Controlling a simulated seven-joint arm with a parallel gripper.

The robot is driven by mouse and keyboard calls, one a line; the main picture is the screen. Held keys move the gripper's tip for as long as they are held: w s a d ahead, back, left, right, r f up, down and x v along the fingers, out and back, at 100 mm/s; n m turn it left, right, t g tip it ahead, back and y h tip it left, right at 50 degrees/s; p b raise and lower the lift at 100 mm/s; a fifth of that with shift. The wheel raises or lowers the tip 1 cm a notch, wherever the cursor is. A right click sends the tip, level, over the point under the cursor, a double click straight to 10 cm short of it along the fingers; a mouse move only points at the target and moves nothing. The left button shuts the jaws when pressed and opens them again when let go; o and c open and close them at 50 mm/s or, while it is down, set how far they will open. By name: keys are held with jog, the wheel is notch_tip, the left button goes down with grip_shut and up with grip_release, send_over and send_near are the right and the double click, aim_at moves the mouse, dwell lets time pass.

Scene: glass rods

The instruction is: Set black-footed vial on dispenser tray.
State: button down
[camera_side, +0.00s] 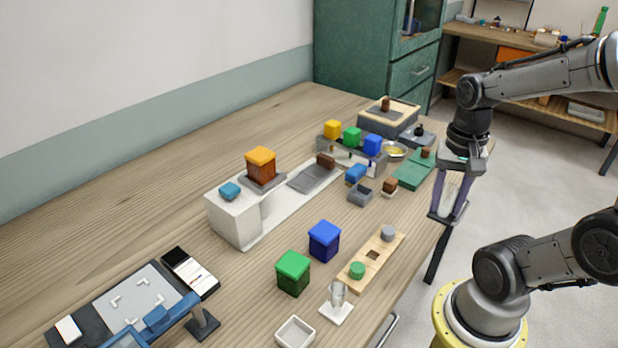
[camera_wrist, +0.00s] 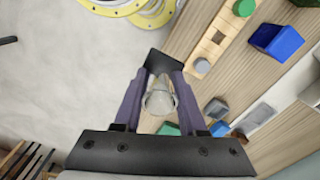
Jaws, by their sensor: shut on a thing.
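My gripper (camera_side: 449,207), with purple fingers, is at the right in the side view, out past the table's right edge and pointing down. It is shut on a clear glass vial (camera_side: 451,190), which looks upright between the fingers. In the wrist view the pale round vial (camera_wrist: 160,99) shows between the fingers. A dark square plate (camera_wrist: 158,62) at the fingertips looks like its black foot. A white dispenser-like unit (camera_side: 233,221) stands mid-table, with an orange-topped block above it and a grey flat tray (camera_side: 313,178) on its long base. I cannot tell for certain that this is the dispenser tray.
A clear vial on a white foot (camera_side: 337,305) stands near the front. Beside it are a wooden strip (camera_side: 384,250) with plugs, a green bin (camera_side: 293,272), a blue bin (camera_side: 324,240) and a white dish (camera_side: 295,333). Blocks and a green board (camera_side: 412,171) crowd the far end.

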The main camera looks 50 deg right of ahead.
dwell(0.4)
jog(key=w+d+r+m, duration=0.1)
jog(key=w+d+r, duration=0.45)
jog(key=w, duration=0.45)
jog(key=n, duration=0.1)
send_over(304, 182)
notch_tip(304, 182, down, 11)
jog(key=shift+d+f, duration=0.15)
jog(key=shift+f, duration=2.9)
